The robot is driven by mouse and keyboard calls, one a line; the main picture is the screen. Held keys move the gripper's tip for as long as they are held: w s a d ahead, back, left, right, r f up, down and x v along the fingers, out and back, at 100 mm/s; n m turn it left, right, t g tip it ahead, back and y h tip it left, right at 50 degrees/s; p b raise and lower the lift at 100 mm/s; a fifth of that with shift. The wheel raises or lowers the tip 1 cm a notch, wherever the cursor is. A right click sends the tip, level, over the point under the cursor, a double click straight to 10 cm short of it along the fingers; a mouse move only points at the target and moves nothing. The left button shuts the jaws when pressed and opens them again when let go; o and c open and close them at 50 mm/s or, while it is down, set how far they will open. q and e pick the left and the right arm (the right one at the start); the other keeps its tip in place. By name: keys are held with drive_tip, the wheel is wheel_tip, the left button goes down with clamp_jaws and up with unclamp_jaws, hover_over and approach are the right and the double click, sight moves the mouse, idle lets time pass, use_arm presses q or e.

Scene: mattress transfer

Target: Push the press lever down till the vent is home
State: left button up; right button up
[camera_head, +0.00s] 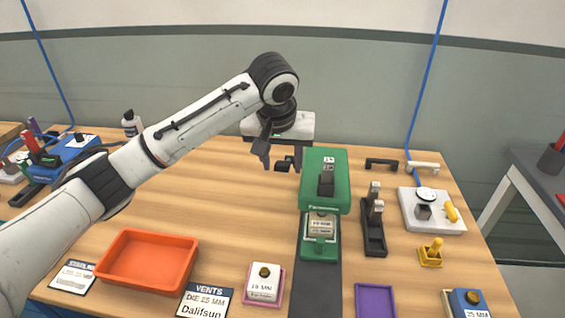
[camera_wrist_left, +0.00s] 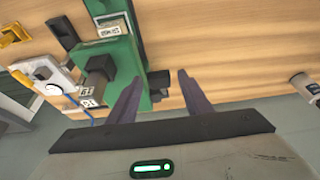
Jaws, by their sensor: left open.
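The green press (camera_head: 338,166) stands right of centre on the wooden table, a black block on its top. It also shows in the wrist view (camera_wrist_left: 118,60). A labelled plate (camera_head: 320,224) sits under the press head; I cannot make out the vent itself or how deep it sits. A dark piece (camera_head: 284,164), which looks like the press lever's end, sticks out left of the press head; in the wrist view it (camera_wrist_left: 158,80) shows between the fingertips. My left gripper (camera_head: 279,158) is open at that piece, its fingers apart. Contact cannot be told. My right gripper is not in view.
An orange tray (camera_head: 148,231) lies at front left, near a VENTS card (camera_head: 205,300). A pink-based block (camera_head: 264,284) and purple tray (camera_head: 375,287) lie in front. A black stand (camera_head: 373,238) and white plate (camera_head: 432,222) stand right of the press.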

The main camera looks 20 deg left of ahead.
use_arm(q)
drive_tip(key=shift+w+a+f, duration=0.1)
drive_tip(key=shift+w+f, duration=0.1)
drive_tip(key=shift+f, duration=0.45)
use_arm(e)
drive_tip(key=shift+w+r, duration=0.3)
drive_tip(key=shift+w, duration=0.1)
